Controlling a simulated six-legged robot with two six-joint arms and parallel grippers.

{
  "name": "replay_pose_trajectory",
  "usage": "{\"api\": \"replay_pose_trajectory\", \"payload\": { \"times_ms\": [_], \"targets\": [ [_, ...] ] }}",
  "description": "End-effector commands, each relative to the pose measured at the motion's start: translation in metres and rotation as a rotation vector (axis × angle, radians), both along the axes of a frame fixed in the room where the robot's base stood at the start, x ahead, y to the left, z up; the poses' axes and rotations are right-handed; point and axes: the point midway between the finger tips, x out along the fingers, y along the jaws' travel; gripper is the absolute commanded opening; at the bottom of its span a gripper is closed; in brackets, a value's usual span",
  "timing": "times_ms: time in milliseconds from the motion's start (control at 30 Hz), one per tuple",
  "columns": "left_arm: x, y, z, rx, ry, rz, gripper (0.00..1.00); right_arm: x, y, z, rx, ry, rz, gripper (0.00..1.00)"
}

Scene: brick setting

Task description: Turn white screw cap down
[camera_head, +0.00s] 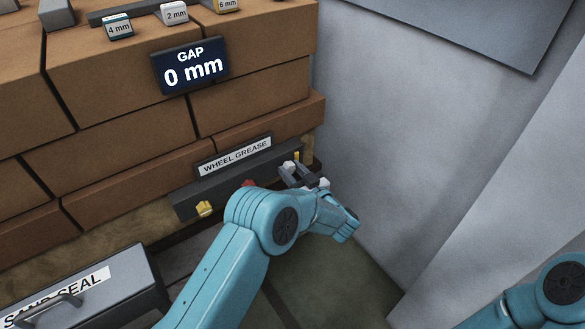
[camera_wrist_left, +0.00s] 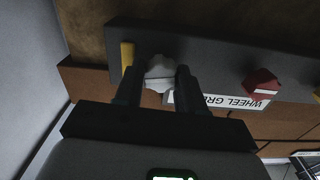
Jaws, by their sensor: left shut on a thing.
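The white screw cap (camera_wrist_left: 160,72) is a lobed white knob on the dark "WHEEL GREASE" panel (camera_head: 187,204). It sits between the two dark fingers of my left gripper (camera_wrist_left: 157,85), which are shut on it from both sides. In the head view the left gripper (camera_head: 299,174) is at the right end of the panel, and a small white piece, probably the cap (camera_head: 289,166), shows at its tips. The cap's threads and seat are hidden, so its depth cannot be told. Only a blue part of my right arm shows at the lower right; its gripper is out of frame.
A red cap (camera_wrist_left: 261,82) sits farther along the panel. Yellow pieces (camera_head: 204,209) are at its ends. A "GAP 0 mm" display (camera_head: 190,72) and small mm-labelled blocks (camera_head: 118,27) are above. A "SAND SEAL" box (camera_head: 85,290) is lower left. A grey wall (camera_head: 420,130) stands close right.

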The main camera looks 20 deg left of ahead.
Motion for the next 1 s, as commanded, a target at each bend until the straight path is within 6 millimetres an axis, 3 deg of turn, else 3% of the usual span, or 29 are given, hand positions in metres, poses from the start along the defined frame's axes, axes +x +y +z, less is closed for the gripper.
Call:
{"api": "replay_pose_trajectory", "payload": {
  "times_ms": [867,900,967,1000],
  "targets": [
    [0.0008,0.0013,0.0020,0.092,0.112,0.002,0.09,-0.0001,0.0000,0.0073,0.000,0.000,0.000,0.50],
    [0.0008,0.0013,0.0020,0.092,0.112,0.002,0.49,-0.0001,0.0000,0.0073,0.000,0.000,0.000,0.50],
    [0.0007,0.0012,0.0018,0.092,0.112,0.002,0.65,0.0000,0.0000,0.0073,0.000,0.000,0.000,0.50],
    [0.0006,0.0011,0.0016,0.092,0.112,0.002,0.65,-0.0001,0.0000,0.0073,0.000,0.000,0.000,0.50]
  ]
}}
